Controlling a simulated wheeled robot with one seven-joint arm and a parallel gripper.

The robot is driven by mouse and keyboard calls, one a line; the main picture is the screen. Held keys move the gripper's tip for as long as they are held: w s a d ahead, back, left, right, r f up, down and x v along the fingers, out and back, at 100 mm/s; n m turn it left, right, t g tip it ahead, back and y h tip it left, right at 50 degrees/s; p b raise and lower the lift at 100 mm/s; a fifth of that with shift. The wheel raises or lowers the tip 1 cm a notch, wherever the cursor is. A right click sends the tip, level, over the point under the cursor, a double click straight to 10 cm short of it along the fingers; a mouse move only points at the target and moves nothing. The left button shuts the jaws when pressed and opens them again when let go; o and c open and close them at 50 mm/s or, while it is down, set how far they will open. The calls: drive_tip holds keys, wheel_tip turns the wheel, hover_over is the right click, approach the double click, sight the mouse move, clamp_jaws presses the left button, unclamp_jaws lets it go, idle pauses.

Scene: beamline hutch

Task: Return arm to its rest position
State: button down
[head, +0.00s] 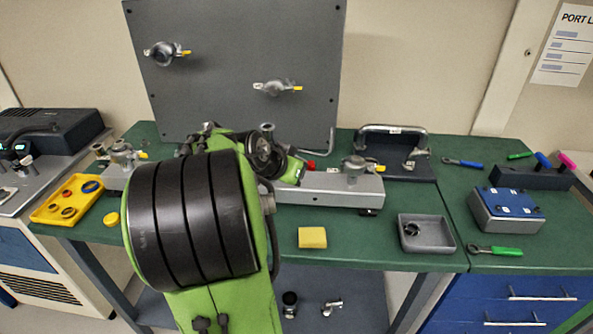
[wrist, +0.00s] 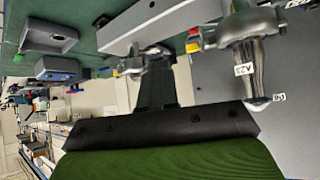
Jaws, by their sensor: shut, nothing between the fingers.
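My green and black arm (head: 195,215) rises from the bottom of the head view and reaches over the green bench (head: 370,225). Its large black-ringed joint hides part of the bench and the grey rail. My gripper is hidden or unclear behind the arm there. In the wrist view my gripper (wrist: 157,72) shows as dark fingers beyond a black bar, shut and empty. A metal fitting tagged A25 (wrist: 243,65) is close on the right of the fingers. I cannot tell whether they touch.
A grey rail (head: 330,188) with metal fittings crosses the bench. A grey upright panel (head: 240,60) with two valves stands behind. A yellow tray (head: 45,211), yellow block (head: 312,237), grey tray (head: 445,244) and blue-topped box (head: 507,210) occupy the bench.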

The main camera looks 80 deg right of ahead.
drive_tip(key=shift+s+a+r, duration=0.25)
drive_tip(key=shift+a+r, duration=0.9)
drive_tip(key=shift+a, duration=0.15)
